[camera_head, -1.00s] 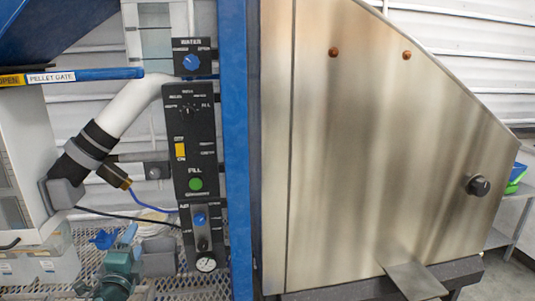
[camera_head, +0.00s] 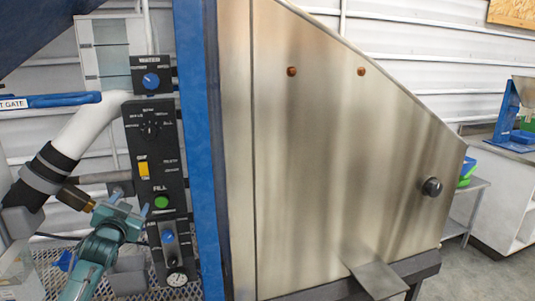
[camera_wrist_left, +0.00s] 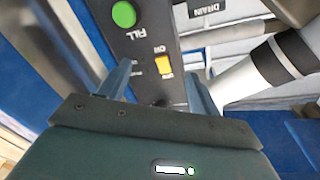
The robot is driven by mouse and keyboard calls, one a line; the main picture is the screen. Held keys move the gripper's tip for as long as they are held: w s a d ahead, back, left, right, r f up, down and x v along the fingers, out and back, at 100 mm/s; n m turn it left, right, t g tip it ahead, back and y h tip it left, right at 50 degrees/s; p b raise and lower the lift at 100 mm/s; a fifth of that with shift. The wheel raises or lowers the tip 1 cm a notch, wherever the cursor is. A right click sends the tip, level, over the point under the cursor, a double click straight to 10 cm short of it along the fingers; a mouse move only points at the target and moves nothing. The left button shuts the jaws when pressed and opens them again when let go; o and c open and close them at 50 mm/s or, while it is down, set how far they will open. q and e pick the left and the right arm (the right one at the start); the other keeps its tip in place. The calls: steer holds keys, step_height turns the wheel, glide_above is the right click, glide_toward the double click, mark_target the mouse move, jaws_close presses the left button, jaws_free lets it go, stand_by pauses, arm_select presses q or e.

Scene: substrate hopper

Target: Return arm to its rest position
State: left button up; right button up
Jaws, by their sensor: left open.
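My left gripper (camera_head: 130,206) is teal and open, with nothing between its fingers. In the head view it is raised at the lower left, in front of the black control panel (camera_head: 155,130), close to the green FILL button (camera_head: 161,202). In the left wrist view the two fingers (camera_wrist_left: 160,82) stand apart, with the panel, the yellow switch (camera_wrist_left: 163,65) and the green button (camera_wrist_left: 124,14) beyond them. I cannot tell whether a finger touches the panel. My right gripper is not in view.
A blue post (camera_head: 200,150) and a large steel hopper (camera_head: 340,150) stand right of the panel. A tilted plate (camera_head: 378,280) juts from the hopper's lower edge. A white pipe (camera_head: 90,125) and a blue PELLET GATE handle (camera_head: 60,100) are at the left. Open floor shows at the far right.

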arm_select(q)
steer(key=s+d+f+g+h, duration=0.2)
steer(key=s+d+f, duration=0.5)
steer(key=s+f, duration=0.3)
steer(key=s+d+f+g+h, duration=0.2)
steer(key=s+d+f, duration=0.5)
steer(key=f, duration=0.5)
steer(key=s+d+f+g, duration=0.1)
steer(key=s+d, duration=0.1)
steer(key=s, duration=0.5)
steer(key=s+d+f+g+h, duration=0.1)
steer(key=s+d+f, duration=0.1)
steer(key=s, duration=0.6)
steer(key=s+d+f+n+g, duration=0.1)
steer(key=s+d+f, duration=0.1)
steer(key=s+d, duration=0.2)
steer(key=s, duration=0.3)
steer(key=shift+s+h, duration=0.3)
steer(key=shift+h, duration=0.1)
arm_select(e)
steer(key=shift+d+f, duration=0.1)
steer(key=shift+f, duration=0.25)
arm_select(q)
steer(key=shift+f, duration=0.1)
